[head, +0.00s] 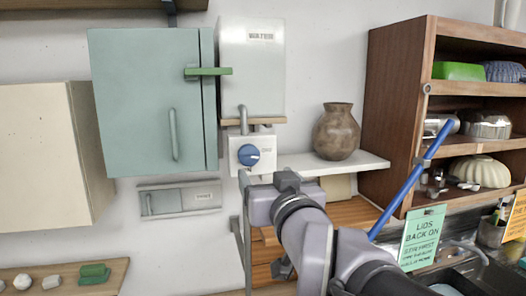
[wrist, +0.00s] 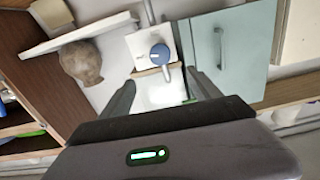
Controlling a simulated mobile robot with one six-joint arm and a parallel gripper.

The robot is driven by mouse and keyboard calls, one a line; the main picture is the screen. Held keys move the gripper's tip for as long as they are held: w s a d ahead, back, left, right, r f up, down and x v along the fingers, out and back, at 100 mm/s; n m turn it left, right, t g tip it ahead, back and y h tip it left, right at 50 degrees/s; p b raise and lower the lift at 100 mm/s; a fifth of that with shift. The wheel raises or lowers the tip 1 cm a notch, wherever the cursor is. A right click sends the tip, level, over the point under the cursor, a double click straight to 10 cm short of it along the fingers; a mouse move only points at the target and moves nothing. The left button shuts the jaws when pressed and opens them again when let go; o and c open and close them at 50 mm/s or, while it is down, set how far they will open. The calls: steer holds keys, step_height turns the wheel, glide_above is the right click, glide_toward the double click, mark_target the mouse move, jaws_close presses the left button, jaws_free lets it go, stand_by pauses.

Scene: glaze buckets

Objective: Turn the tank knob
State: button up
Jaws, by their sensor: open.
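The blue round tank knob (head: 248,155) sits on a white plate (head: 240,140) below the pale tank (head: 251,75) marked WATER. A pale mark shows on its face. In the wrist view, which looks upside down, the knob (wrist: 160,54) shows between and beyond my gripper's fingers. My gripper (wrist: 160,78) is open and empty, its two dark fingers spread apart, not visibly touching the knob.
A green cabinet (head: 147,100) stands left of the tank, with a green bar (head: 208,71) across its edge. A brown vase (head: 338,132) sits on a white shelf (head: 365,161) to the right. A wooden shelf unit (head: 391,110) and a blue rod (head: 410,180) are further right.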

mark_target(250, 156)
steer(key=p+x, duration=0.1)
steer(key=x, duration=0.4)
steer(key=p+x, duration=0.1)
steer(key=x, duration=0.4)
steer(key=p+x, duration=0.2)
steer(key=x, duration=0.3)
steer(key=shift+w+a+f, duration=0.2)
steer(key=shift+w+f, duration=0.05)
steer(key=shift+w, duration=0.15)
steer(key=c, duration=1.4)
steer(key=shift+o, duration=0.2)
steer(key=shift+f+n+b, duration=0.25)
steer(key=shift+n+b, duration=0.15)
steer(key=shift+b, duration=0.75)
steer(key=shift+n+b, duration=0.5)
steer(key=shift+b, duration=0.1)
steer(key=shift+r+n, duration=0.25)
steer(key=shift+n, duration=0.05)
